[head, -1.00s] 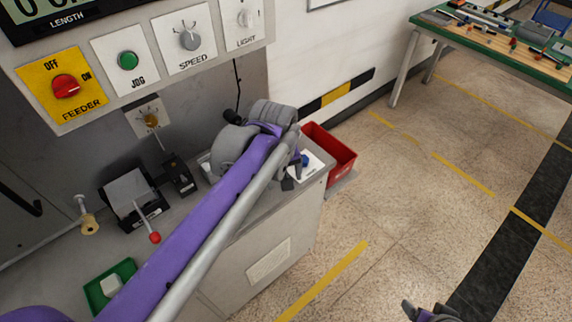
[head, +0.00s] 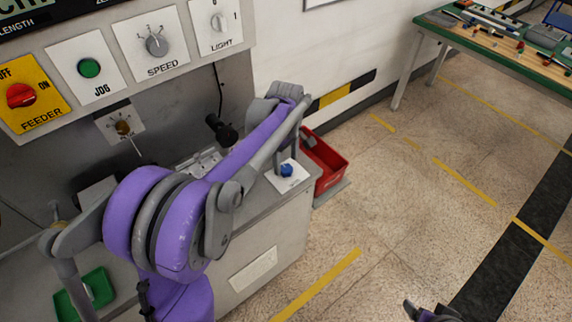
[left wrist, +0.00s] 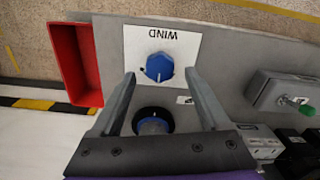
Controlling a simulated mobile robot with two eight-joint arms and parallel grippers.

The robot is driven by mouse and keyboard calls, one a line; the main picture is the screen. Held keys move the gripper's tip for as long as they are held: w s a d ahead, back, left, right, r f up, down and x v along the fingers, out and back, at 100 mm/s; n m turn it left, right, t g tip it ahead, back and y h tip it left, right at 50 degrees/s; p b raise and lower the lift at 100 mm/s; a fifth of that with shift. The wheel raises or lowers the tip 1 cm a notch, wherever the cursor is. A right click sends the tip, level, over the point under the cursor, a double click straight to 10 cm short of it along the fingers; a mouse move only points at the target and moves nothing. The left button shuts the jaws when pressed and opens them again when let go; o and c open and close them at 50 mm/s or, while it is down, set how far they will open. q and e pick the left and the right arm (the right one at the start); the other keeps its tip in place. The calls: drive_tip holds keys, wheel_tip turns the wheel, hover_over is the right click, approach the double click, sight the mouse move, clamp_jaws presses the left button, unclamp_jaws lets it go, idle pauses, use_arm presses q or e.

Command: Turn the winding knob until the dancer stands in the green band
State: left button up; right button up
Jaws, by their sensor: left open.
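The blue winding knob (left wrist: 159,66) sits on a white plate marked WIND in the left wrist view; it also shows near the cabinet's right end in the head view (head: 287,170). My left gripper (left wrist: 160,76) is open, pointing down, with one fingertip on each side of the knob in that view. In the head view its fingers (head: 286,153) hang over the plate; I cannot tell whether they reach down around the knob. Part of my right gripper (head: 428,312) shows at the bottom edge. I cannot make out the dancer or the green band.
A red bin (head: 327,170) stands beside the cabinet's right end. A black-rimmed round part (left wrist: 153,121) lies between my left fingers, nearer the palm. The panel with the speed knob (head: 157,45) is behind my arm. Floor on the right is clear.

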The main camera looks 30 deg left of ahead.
sight(286, 170)
use_arm(q)
drive_tip(key=shift+f, duration=1.15)
clamp_jaws()
